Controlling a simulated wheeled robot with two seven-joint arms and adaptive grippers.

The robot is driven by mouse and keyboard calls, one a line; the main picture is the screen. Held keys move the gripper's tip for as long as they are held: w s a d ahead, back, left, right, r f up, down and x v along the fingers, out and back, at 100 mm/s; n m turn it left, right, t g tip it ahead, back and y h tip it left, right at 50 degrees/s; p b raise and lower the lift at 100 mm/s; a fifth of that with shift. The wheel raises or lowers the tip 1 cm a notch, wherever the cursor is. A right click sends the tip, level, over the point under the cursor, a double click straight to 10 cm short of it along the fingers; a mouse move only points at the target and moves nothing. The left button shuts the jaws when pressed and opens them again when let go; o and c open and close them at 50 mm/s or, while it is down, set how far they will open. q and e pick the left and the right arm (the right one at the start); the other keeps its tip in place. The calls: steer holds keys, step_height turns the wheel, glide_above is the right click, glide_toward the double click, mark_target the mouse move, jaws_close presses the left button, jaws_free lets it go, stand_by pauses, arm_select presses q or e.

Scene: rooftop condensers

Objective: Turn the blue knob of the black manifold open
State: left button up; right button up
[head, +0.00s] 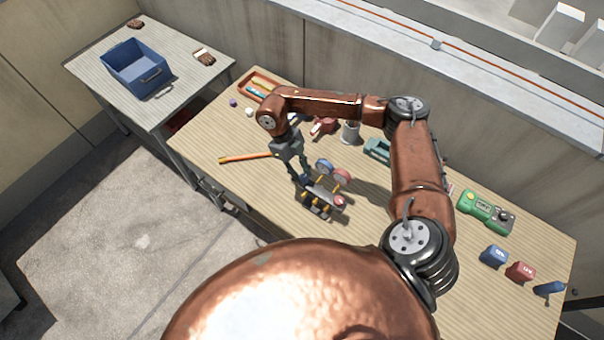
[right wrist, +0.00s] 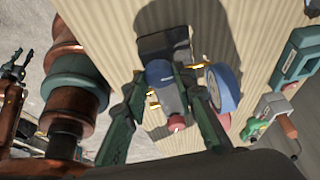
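The black manifold (head: 322,194) stands on the wooden table, with brass fittings, a blue gauge (head: 324,166) and a red gauge (head: 342,177). Its red knob (head: 339,201) is at the right end. My right gripper (head: 302,178) points down at the manifold's left end. In the right wrist view, its green fingers (right wrist: 161,80) are on both sides of the blue knob (right wrist: 165,98) and appear to touch it. The knob's exact angle is hard to read. My left gripper (right wrist: 13,68) shows at the left edge of that view, its fingers apart, away from the manifold.
An orange-handled tool (head: 246,157), a grey cup (head: 350,132) and a teal item (head: 378,150) lie around the manifold. A side table holds a blue bin (head: 135,68).

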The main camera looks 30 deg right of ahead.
steer(key=o, duration=0.4)
steer(key=v, duration=1.2)
stand_by(0.4)
